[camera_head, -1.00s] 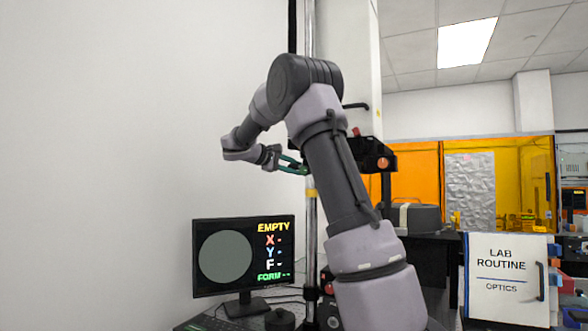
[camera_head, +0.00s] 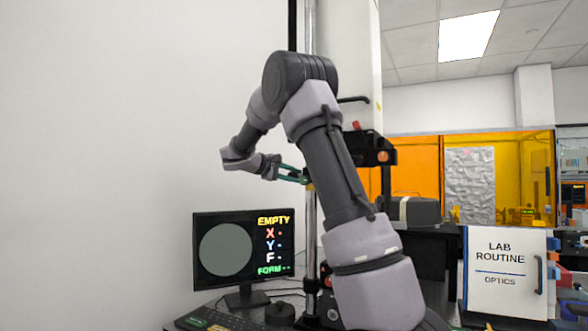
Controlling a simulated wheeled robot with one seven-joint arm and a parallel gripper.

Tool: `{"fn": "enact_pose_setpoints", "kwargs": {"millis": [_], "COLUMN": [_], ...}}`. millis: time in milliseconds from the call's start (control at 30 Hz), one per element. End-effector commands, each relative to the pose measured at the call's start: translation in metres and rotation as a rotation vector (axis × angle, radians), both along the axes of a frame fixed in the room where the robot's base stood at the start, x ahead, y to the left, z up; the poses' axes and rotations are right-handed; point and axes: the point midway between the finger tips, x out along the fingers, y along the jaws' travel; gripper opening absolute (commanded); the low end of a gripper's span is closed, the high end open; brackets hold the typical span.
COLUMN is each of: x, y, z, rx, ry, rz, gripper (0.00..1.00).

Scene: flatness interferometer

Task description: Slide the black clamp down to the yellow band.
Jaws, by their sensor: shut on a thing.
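My gripper (camera_head: 301,177) has green-edged fingers and reaches right to the shiny upright post (camera_head: 311,225). It is shut on the black clamp at the post. The clamp is too small and too covered by the fingers and my arm to make out clearly. The yellow band (camera_head: 310,187) shows on the post right at and just below the fingertips, partly covered. I cannot tell whether the clamp touches the band.
A black housing with an orange knob (camera_head: 376,150) juts out right of the post, behind my arm. A monitor (camera_head: 243,255) reading "EMPTY" stands below left. A keyboard (camera_head: 210,322) lies in front of it. A "LAB ROUTINE" sign (camera_head: 505,270) is at right.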

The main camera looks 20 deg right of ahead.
Motion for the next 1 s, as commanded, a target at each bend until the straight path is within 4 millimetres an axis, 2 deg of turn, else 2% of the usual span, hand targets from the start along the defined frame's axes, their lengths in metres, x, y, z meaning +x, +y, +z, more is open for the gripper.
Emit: {"fn": "enact_pose_setpoints", "kwargs": {"millis": [200,233,267,300,667,767,1000], "x": [0.000,0.000,0.000,0.000,0.000,-0.003,-0.015], "y": [0.001,0.001,0.001,0.001,0.004,0.015,0.061], "z": [0.000,0.000,0.000,0.000,0.001,0.004,0.016], "rx": [0.000,0.000,0.000,0.000,0.000,0.000,0.000], "ry": [0.001,0.001,0.001,0.001,-0.001,-0.002,-0.001], "rz": [0.002,0.002,0.002,0.002,0.003,0.004,0.006], "gripper": [0.00,0.39,0.51,0.58,0.58,0.58,0.58]}}
